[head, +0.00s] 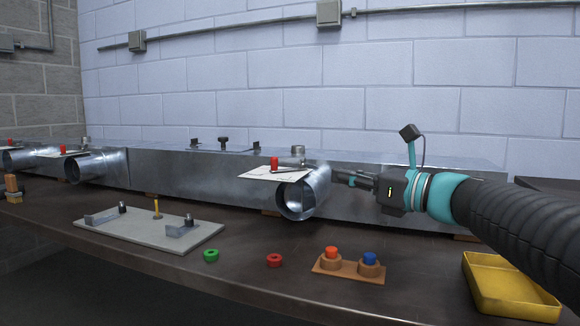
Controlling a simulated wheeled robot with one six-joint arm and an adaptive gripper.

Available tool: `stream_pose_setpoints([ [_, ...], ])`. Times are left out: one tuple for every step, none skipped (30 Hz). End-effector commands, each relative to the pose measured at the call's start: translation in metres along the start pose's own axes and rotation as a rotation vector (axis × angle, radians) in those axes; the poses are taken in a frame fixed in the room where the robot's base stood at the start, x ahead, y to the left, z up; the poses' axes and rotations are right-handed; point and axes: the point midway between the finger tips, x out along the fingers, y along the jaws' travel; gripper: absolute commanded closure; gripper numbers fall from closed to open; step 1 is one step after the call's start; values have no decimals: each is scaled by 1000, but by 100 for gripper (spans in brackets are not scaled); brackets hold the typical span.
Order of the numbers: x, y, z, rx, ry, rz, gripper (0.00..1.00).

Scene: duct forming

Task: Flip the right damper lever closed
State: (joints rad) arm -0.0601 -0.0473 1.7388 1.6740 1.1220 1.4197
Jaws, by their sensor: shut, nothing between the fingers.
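A long metal duct (180,168) runs along the back of the bench, with an open round collar (297,198) on its front. A pale plate (262,174) sits above this collar, with an upright red piece (275,163) and a thin dark bar beside it. The red piece looks like the right damper lever's handle, but its exact position is too small to tell. My gripper (335,178) is shut and empty, just right of the collar and pointing left. I cannot tell whether its tips touch the collar or duct.
Another collar (88,168) and a similar red-topped plate (62,152) are farther left. A grey board (150,230) with brackets, a green ring (211,256), a red ring (275,260), a wooden holder (348,270) and a yellow tray (510,290) occupy the bench front.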

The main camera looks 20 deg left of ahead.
Motion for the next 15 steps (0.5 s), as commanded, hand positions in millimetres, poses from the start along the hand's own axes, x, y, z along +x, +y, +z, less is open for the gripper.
stream_pose_setpoints([
  [0, 0, 0, -1, 0, 0, 100],
  [1, 0, 0, -1, 1, 0, 100],
  [2, 0, 0, -1, 1, 1, 100],
  [4, 1, 0, -1, 1, 2, 100],
  [6, 1, 0, -1, 1, 3, 100],
  [10, 1, 0, -1, 1, 4, 100],
  [14, 1, -1, -1, 1, 4, 100],
  [18, 1, -1, 0, 2, 4, 100],
  [24, 2, -1, 0, 2, 7, 100],
  [29, 2, -1, -1, 2, 7, 100],
  [34, 2, -1, -1, 2, 6, 100],
  [42, 3, -1, -1, 2, 8, 100],
  [48, 2, -1, -1, 2, 8, 100],
  [54, 3, -1, -1, 2, 9, 100],
  [61, 3, -1, -2, 2, 9, 100],
])
